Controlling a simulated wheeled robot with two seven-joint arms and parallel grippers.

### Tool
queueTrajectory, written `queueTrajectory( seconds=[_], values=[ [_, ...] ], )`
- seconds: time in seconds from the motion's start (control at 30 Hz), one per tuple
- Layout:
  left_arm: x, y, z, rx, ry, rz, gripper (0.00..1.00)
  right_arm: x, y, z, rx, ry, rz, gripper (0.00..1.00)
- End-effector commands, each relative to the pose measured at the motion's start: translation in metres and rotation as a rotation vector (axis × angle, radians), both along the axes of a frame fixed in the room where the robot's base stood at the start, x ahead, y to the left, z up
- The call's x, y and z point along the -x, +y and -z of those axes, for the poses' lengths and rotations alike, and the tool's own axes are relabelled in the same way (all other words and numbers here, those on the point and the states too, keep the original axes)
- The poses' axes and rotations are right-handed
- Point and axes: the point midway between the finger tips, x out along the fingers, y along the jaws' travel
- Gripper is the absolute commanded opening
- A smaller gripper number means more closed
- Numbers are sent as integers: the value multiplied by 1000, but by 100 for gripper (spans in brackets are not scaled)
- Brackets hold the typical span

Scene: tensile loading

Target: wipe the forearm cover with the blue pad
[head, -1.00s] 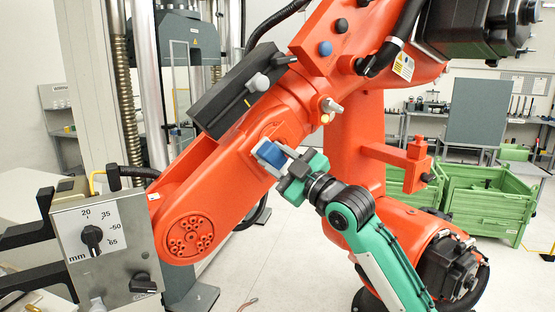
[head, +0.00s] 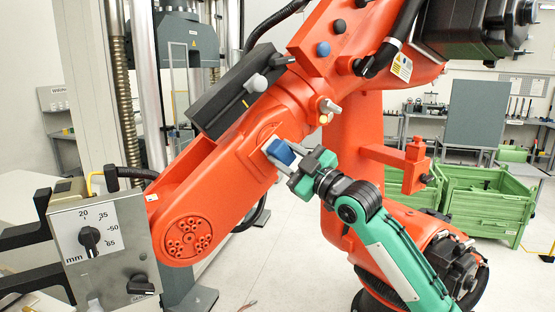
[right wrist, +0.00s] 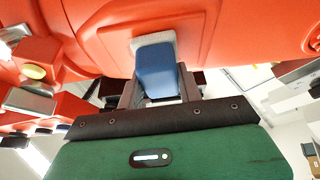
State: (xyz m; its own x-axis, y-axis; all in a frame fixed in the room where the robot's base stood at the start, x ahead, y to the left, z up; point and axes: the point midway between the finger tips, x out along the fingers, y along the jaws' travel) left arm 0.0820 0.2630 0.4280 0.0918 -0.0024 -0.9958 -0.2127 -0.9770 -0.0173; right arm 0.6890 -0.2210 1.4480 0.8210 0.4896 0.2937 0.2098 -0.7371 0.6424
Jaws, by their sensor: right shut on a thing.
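My right gripper (head: 296,168) comes in from the lower right and is shut on the blue pad (head: 281,152). The pad has a blue body and a pale grey face turned to the orange robot arm. In the right wrist view the blue pad (right wrist: 157,75) stands between the fingers, its grey face at the orange forearm cover (right wrist: 210,35) and seemingly touching it. The forearm cover (head: 264,132) is a slightly raised orange panel on the arm's side, partly hidden by the pad. My left gripper is not in view.
A metal box with a mm dial (head: 89,240) stands at the left front, with black bars beside it. A black box (head: 235,92) sits on the orange arm above the cover. Green crates (head: 490,205) stand at the right. Open floor shows below the arm.

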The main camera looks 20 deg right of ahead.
Motion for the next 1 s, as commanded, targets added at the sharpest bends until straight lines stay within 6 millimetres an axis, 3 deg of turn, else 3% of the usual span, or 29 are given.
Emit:
queueTrajectory(
  seconds=[0.6,0.87,1.0],
  values=[
    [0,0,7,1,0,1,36,-13,-37,0,0,0,2,7],
    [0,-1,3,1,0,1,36,-17,-38,-1,0,0,0,7],
    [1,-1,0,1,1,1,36,-14,-28,-1,-2,0,-3,7]
  ],
)
